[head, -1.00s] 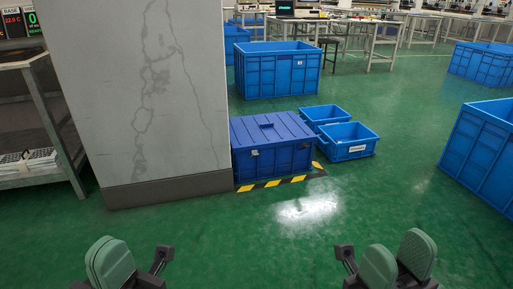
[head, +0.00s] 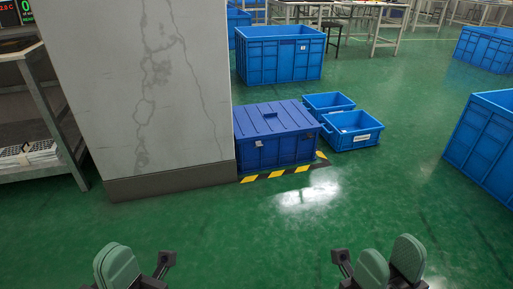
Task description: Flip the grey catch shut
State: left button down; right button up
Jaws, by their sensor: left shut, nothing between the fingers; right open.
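A dark blue lidded crate (head: 277,135) stands on the floor beside the pillar, its lid down. My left gripper (head: 166,259) is low in the picture, shut and empty. My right gripper (head: 341,257) is low and right of centre, open and empty. Both are well apart from the crate.
A grey pillar (head: 150,90) stands against the crate's left side. Yellow-black floor tape (head: 275,174) runs before it. Open blue bins (head: 352,138) sit close on its right; larger bins stand behind (head: 278,62) and far right (head: 485,145). The green floor in front is clear.

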aim_at(258, 143)
jog(key=i+u, duration=0.1)
jog(key=i, duration=0.55)
jog(key=i+l+u, duration=0.15)
jog(key=i, duration=0.5)
jog(key=i+l+u, duration=0.1)
jog(key=l, duration=0.45)
jog(key=i+l+u, duration=0.1)
jog(key=l, duration=0.4)
jog(key=i+l, duration=0.1)
jog(key=l, duration=0.75)
jog(key=k+l+u, duration=0.1)
jog(key=l, duration=0.15)
jog(key=i, duration=0.45)
